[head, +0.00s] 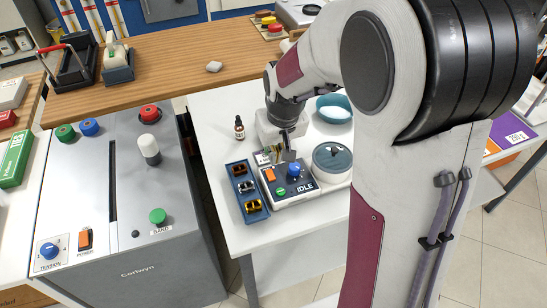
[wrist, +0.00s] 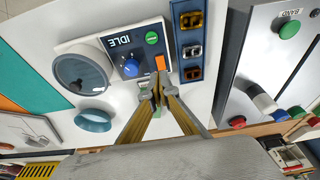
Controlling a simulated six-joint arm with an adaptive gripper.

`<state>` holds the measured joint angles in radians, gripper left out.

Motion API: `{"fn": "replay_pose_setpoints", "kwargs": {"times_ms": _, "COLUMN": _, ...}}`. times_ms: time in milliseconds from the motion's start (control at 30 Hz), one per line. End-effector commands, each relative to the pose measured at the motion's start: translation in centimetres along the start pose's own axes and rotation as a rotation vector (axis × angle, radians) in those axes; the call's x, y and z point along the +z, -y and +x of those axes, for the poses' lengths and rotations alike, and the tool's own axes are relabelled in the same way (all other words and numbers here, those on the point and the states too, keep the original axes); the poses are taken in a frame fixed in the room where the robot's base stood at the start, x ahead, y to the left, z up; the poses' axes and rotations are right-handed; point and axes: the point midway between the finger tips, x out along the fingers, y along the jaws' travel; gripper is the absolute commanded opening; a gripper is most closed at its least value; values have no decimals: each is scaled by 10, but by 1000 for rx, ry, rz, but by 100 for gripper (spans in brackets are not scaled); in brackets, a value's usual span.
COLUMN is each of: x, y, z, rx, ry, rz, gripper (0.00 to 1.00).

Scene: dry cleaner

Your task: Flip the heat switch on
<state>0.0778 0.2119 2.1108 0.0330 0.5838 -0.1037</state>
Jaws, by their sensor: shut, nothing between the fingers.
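A small white control unit with a dark panel marked IDLE (head: 304,187) stands on the white table. It carries an orange rocker switch (head: 269,174) at its left, with no readable label, and a blue knob (head: 294,170). In the wrist view the orange switch (wrist: 160,63) lies just beyond my fingertips, and the blue knob (wrist: 132,68) is beside it. My gripper (head: 288,153) is shut and empty, pointing down at the unit's back edge. In the wrist view my gripper (wrist: 157,84) shows both fingertips together. Whether they touch the switch I cannot tell.
A blue tray (head: 257,216) of small coloured items is left of the unit. A round lidded pot (head: 332,160) is right of it, a teal bowl (head: 334,108) behind. A dropper bottle (head: 239,128) stands behind the tray. A grey machine (head: 150,250) with another orange switch is further left.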

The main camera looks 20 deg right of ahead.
Motion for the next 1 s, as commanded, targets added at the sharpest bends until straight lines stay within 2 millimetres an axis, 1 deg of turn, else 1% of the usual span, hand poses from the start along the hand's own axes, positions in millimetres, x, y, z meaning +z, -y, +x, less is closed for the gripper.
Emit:
{"fn": "replay_pose_setpoints", "kwargs": {"times_ms": 33, "x": 0, "y": 0, "z": -7, "rx": 0, "ry": -4, "rz": 0, "gripper": 0}}
{"fn": "replay_pose_setpoints", "kwargs": {"times_ms": 200, "x": 5, "y": 0, "z": -24, "rx": 0, "ry": -3, "rz": 0, "gripper": 0}}
{"fn": "replay_pose_setpoints", "kwargs": {"times_ms": 400, "x": 9, "y": 0, "z": -38, "rx": 0, "ry": -1, "rz": 0, "gripper": 0}}
{"fn": "replay_pose_setpoints", "kwargs": {"times_ms": 600, "x": 10, "y": 0, "z": -43, "rx": 0, "ry": -1, "rz": 0, "gripper": 0}}
{"fn": "replay_pose_setpoints", "kwargs": {"times_ms": 1000, "x": 11, "y": 0, "z": -43, "rx": 0, "ry": -1, "rz": 0, "gripper": 0}}
